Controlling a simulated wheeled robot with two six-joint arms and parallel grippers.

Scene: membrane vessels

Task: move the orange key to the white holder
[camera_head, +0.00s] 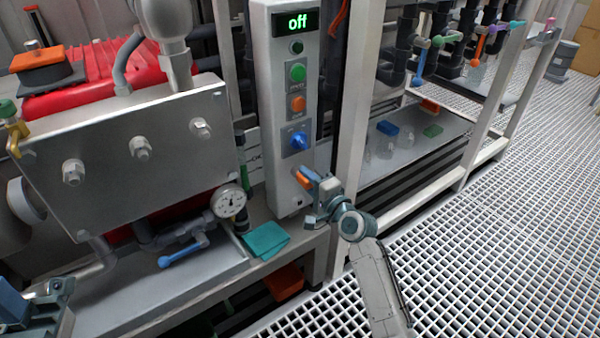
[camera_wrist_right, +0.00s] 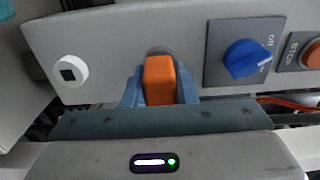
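The orange key (camera_head: 304,179) is at the lower part of the grey control panel. In the right wrist view the orange key (camera_wrist_right: 159,80) stands in front of a grey round socket, between my right gripper's blue-grey fingers (camera_wrist_right: 160,92). No clear gap shows on either side, so the right gripper (camera_head: 312,185) looks shut on it. The white holder (camera_wrist_right: 81,67), a round piece with a dark square opening, is on the same panel, left of the key in the wrist view. My left gripper (camera_head: 30,305) is partly in view at the lower left; its fingers are unclear.
The panel (camera_head: 262,100) carries a blue knob (camera_head: 298,141), an orange button (camera_head: 296,103) and a green button (camera_head: 297,72); its display (camera_head: 297,22) reads "off". A teal cloth (camera_head: 265,240) and a gauge (camera_head: 229,201) are left of it. A frame post (camera_head: 352,110) stands close on the right.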

